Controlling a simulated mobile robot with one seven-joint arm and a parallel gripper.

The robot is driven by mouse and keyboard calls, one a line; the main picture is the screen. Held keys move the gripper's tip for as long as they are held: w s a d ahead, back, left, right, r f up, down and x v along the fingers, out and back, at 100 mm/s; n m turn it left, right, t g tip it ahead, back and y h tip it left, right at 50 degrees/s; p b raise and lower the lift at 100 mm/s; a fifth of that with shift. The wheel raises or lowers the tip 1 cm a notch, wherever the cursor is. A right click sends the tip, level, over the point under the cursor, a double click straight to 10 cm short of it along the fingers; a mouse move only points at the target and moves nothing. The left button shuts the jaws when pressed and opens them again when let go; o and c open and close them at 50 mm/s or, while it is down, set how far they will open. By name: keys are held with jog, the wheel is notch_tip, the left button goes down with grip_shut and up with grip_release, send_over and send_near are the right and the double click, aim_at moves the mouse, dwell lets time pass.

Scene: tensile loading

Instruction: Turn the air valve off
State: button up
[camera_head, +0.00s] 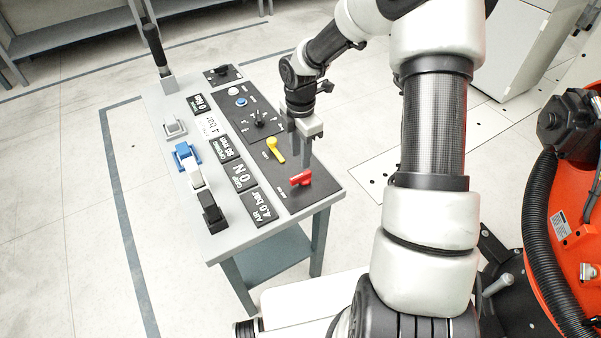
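A red lever handle (301,178) sits on the dark panel near the front right corner of the grey console; its small label is unreadable. My gripper (305,162) points down over the console's right edge, just above and behind the red handle in the picture. I see no clear contact with it. The fingers overlap in this view, so their opening is hard to judge. I see nothing held between them.
A yellow lever (275,149) stands close to the left of my gripper, with a black dial (260,123) behind it. Blue, white and black pieces (187,156) line the console's left side. An orange machine (570,240) with a black hose stands at right.

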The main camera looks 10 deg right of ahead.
aim_at(301, 175)
notch_tip(301, 175, down, 8)
jog(key=shift+f+b, duration=0.1)
jog(key=shift+b, duration=0.3)
jog(key=shift+c, duration=0.2)
grip_shut()
